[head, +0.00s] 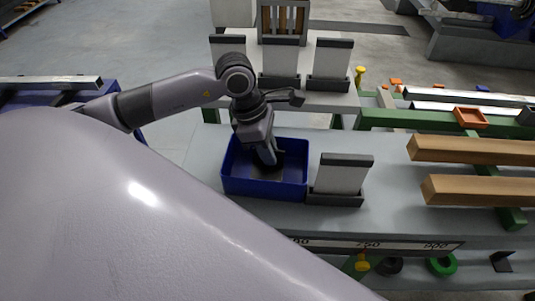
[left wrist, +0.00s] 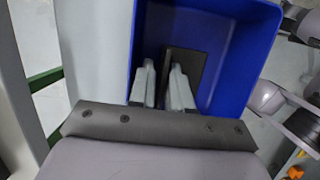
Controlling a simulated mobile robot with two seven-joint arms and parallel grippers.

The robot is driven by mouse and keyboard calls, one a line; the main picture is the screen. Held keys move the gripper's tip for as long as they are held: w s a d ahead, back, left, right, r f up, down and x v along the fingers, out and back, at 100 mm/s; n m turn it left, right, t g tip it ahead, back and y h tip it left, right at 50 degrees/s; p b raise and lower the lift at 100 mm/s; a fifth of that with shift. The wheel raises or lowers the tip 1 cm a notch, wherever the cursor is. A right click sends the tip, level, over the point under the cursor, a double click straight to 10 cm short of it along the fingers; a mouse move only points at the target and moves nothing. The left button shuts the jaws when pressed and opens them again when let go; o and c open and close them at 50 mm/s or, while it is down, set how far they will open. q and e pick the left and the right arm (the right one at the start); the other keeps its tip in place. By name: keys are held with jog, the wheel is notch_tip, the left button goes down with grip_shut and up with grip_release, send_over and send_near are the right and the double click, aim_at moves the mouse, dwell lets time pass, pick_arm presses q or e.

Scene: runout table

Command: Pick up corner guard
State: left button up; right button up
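A dark, flat-looking piece, which seems to be the corner guard (left wrist: 187,64), lies in the blue bin (head: 263,188). The bin also shows in the left wrist view (left wrist: 255,45). My left gripper (head: 272,160) reaches down into the bin from above. In the left wrist view its two pale fingers (left wrist: 162,70) stand apart over the dark piece, with part of it showing between and beyond them. I see no clear contact between fingers and piece. In the head view the piece is mostly hidden by the gripper and bin wall.
A white panel in a dark holder (head: 343,176) stands close to the bin's right side on the grey table (head: 390,215). Wooden beams (head: 470,150) lie further right. More such holders (head: 280,62) stand on a table behind. The table left of the bin is clear.

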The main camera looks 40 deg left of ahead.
pick_arm(q)
grip_shut()
jog(key=shift+r, duration=0.1)
